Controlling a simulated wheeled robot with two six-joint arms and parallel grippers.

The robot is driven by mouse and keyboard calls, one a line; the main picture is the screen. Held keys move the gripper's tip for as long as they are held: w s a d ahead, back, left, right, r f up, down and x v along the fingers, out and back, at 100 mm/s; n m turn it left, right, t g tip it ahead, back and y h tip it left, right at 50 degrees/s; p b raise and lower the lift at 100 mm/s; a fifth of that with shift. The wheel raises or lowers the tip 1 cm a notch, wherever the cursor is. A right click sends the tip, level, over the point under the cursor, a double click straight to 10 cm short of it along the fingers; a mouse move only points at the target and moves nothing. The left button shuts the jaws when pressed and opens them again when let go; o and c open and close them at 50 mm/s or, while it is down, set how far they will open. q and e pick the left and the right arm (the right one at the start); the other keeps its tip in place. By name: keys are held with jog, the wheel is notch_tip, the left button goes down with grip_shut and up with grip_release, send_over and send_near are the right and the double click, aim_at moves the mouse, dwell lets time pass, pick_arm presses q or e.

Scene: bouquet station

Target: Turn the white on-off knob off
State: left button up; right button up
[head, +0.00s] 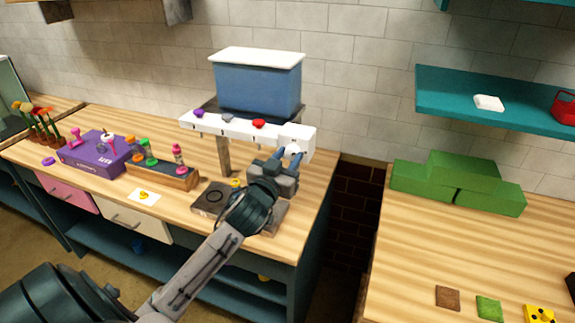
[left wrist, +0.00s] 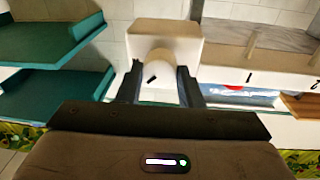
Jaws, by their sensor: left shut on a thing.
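The white on-off knob (left wrist: 158,66) sticks out of a white square box (left wrist: 165,27) in the left wrist view. A short dark mark on it points at a slant. In the head view the knob (head: 293,149) is mostly hidden by my left gripper (head: 289,157). The box (head: 297,134) is at the right end of a white rail (head: 236,125) below a blue tank (head: 258,88). The fingers of my left gripper (left wrist: 160,85) are on either side of the knob and shut on it. My right gripper is in neither view.
The rail carries purple (head: 198,113), grey (head: 229,118) and red (head: 259,124) knobs. A wooden rack with small bottles (head: 163,175) and a purple box (head: 97,157) stand to the left. A gap separates this counter from the right one, with green blocks (head: 458,182).

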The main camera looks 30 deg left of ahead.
pick_arm(q)
jog(key=n+y+b, duration=0.1)
jog(key=n+b, duration=0.2)
jog(key=n, duration=0.3)
jog(key=shift+f+b, duration=0.2)
jog(key=shift+b, duration=0.1)
jog(key=shift+n+b, duration=1.05)
jog(key=shift+n, duration=1.05)
jog(key=shift+r+y, duration=0.1)
jog(key=shift+y, duration=0.2)
jog(key=o, duration=1)
